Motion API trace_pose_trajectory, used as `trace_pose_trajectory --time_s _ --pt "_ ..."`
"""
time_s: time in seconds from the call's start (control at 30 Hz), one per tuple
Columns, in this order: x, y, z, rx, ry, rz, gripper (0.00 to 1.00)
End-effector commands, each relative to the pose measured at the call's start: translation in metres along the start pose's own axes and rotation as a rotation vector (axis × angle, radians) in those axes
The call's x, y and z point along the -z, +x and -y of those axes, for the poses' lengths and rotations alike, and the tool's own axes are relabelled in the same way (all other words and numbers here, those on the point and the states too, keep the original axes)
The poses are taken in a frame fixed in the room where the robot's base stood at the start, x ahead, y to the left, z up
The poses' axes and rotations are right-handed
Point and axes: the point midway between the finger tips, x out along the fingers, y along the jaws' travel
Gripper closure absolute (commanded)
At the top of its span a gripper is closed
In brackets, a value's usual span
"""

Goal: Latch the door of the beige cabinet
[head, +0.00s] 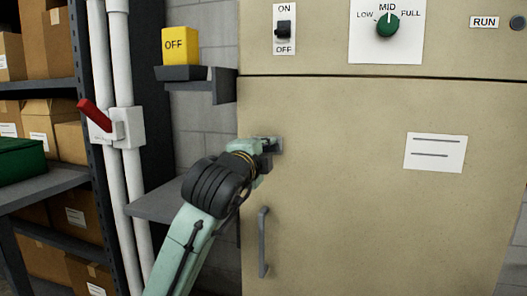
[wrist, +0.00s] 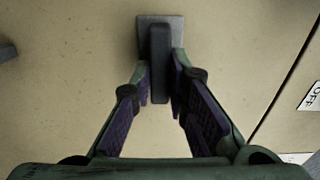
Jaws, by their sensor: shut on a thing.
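The beige cabinet (head: 400,100) fills the right of the head view, and its door (head: 350,210) sits below a dark seam, looking flush with the front. My gripper (head: 268,148) is at the door's upper left. In the wrist view, my gripper (wrist: 162,75) has a finger on either side of a dark latch lever (wrist: 160,50) and is shut on it. The lever stands on a grey plate (wrist: 145,24) and runs up the picture, at a slant to the seam. In the head view the gripper hides most of the latch; only the plate's edge (head: 279,144) shows.
A grey bar handle (head: 263,242) is on the door below my gripper. A yellow OFF block (head: 180,46) is on a small shelf at left. White pipes with a red lever (head: 95,115), a grey ledge (head: 165,203) and shelves of boxes stand further left.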

Motion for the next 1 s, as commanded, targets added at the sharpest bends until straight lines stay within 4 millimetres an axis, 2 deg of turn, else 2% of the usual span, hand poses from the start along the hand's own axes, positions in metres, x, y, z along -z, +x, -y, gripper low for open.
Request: trace_pose_trajectory --time_s 0.3,0.7,0.73,1.0 --pt "0.0001 0.0001 -0.0006 0.000 0.072 -0.001 1.00" --pt "0.0001 0.0001 -0.0006 0.000 0.079 0.000 1.00" --pt "0.0001 0.0001 -0.0006 0.000 0.079 0.000 0.84" --pt "0.0001 0.0001 -0.0006 0.000 0.078 0.000 0.66"
